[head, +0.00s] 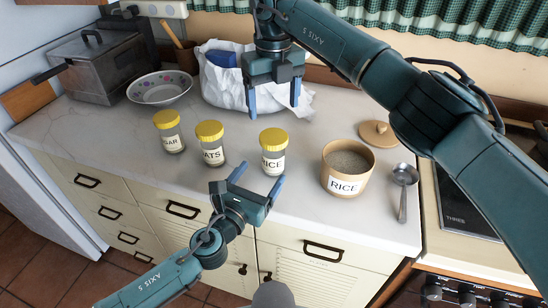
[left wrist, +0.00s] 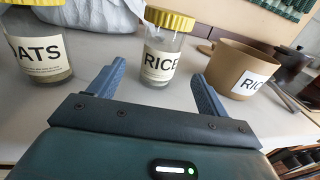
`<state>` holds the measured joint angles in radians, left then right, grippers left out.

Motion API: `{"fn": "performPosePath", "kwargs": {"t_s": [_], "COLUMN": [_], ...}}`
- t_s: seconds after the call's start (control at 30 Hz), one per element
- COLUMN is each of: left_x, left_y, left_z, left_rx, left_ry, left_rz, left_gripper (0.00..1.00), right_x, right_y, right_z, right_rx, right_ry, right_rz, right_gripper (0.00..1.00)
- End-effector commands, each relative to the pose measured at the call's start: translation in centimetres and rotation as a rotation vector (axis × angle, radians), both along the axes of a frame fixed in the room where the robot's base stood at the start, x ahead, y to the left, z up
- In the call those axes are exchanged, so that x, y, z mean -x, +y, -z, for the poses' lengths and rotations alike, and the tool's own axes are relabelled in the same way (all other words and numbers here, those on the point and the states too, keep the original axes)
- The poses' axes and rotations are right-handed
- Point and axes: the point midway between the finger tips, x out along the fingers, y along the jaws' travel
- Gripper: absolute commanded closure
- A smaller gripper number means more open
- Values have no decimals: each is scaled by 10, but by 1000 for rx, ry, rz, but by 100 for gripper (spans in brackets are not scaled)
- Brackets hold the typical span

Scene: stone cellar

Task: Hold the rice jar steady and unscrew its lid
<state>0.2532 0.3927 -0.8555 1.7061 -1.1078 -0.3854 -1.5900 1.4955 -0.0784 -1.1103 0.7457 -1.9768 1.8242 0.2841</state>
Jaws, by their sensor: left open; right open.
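The rice jar (head: 273,158) is clear glass with a yellow lid (head: 273,139) and a RICE label. It stands upright on the worktop, and its lid is on. My left gripper (head: 258,180) is open in front of the jar. In the left wrist view the jar (left wrist: 160,62) shows beyond and between the open fingers (left wrist: 160,85), apart from them as far as I can tell. My right gripper (head: 274,104) is open and empty, pointing down above and behind the jar.
The oats jar (head: 210,154) and another yellow-lidded jar (head: 169,143) stand left of it. A tan RICE canister (head: 332,180) stands right, with its round lid (head: 377,133) and a spoon (head: 403,190) nearby. A white bag (head: 217,88) and bowl (head: 160,97) sit behind.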

Motion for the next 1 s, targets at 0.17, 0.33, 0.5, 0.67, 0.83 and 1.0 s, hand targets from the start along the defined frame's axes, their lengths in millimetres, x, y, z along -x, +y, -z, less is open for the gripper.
{"fn": "performPosePath", "kwargs": {"t_s": [0.17, 0.33, 0.5, 0.67, 0.83, 1.0], "left_x": [-33, -55, -67, -70, -69, -69], "left_y": [-16, -27, -33, -34, -34, -34], "left_z": [-1, -1, 0, 0, 0, 0], "left_rx": [2, 1, 1, 2, 2, 2], "left_ry": [-1, 0, 0, 1, 1, 1], "left_rz": [-1, -1, 0, 0, 0, 0], "left_gripper": [23, 23, 23, 23, 23, 36], "right_x": [0, 0, 0, 0, 0, 0], "right_y": [0, 0, 0, 0, 0, 0], "right_z": [0, 0, 0, 0, 0, 0], "right_rx": [-2, -3, -3, -3, -3, -3], "right_ry": [0, 0, 0, 0, 0, 0], "right_rz": [-1, -1, -1, -1, -1, -1], "right_gripper": [23, 23, 23, 23, 23, 23]}}
